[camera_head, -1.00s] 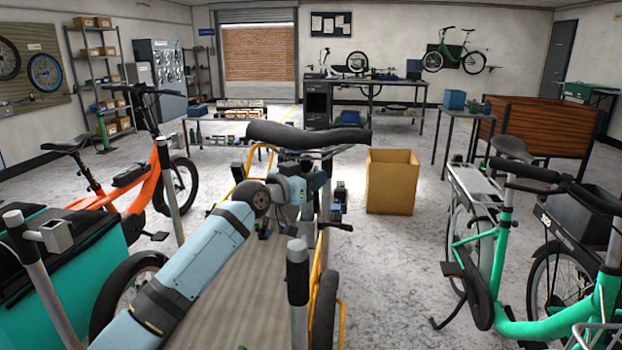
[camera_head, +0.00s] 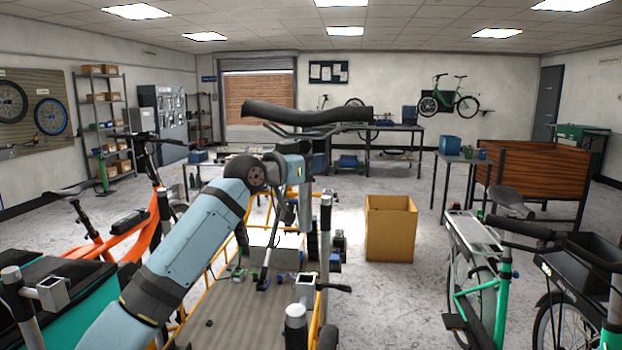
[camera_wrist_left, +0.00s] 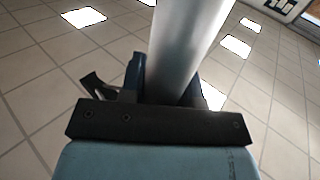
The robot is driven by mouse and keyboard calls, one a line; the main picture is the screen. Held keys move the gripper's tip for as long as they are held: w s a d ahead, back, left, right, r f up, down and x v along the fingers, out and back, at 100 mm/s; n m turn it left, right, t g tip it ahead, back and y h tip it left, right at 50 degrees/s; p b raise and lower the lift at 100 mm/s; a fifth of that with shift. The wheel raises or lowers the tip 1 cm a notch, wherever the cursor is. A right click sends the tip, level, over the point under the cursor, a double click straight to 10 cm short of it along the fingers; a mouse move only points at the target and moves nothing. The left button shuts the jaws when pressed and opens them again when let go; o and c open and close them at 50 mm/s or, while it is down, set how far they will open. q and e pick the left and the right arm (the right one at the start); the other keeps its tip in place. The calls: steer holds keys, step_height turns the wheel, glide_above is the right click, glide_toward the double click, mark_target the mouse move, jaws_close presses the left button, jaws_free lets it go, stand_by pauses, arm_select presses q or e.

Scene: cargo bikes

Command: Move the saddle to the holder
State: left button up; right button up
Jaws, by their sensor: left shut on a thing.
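The long black saddle (camera_head: 307,115) hangs level in mid-air at the centre of the head view, above the yellow-framed cargo bike. My left gripper (camera_head: 308,172) is below it. In the left wrist view the jaws are shut around a thick silver post (camera_wrist_left: 185,50), which runs up out of the frame; the saddle itself is outside that view. I cannot tell for certain which part is the holder; a grey square bracket (camera_head: 305,284) on a post stands below my gripper, and a similar one (camera_head: 53,292) is at the left. My right gripper is out of view.
The cargo bike's wooden deck (camera_head: 245,315) lies under my left arm. A cardboard box (camera_head: 391,230) stands on the floor to the right. A green bike (camera_head: 480,290) is at the right, an orange bike (camera_head: 130,240) at the left. Floor is open around the box.

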mark_target(311, 116)
arm_select(q)
step_height(311, 116, up, 7)
steer(key=p, duration=0.5)
steer(key=shift+p, duration=0.3)
steer(key=shift+r+p, duration=0.55)
steer(key=shift+r, duration=0.15)
steer(key=shift+r+p, duration=0.55)
steer(key=shift+r, duration=0.05)
steer(key=shift+r+p, duration=0.55)
steer(key=shift+r, duration=0.05)
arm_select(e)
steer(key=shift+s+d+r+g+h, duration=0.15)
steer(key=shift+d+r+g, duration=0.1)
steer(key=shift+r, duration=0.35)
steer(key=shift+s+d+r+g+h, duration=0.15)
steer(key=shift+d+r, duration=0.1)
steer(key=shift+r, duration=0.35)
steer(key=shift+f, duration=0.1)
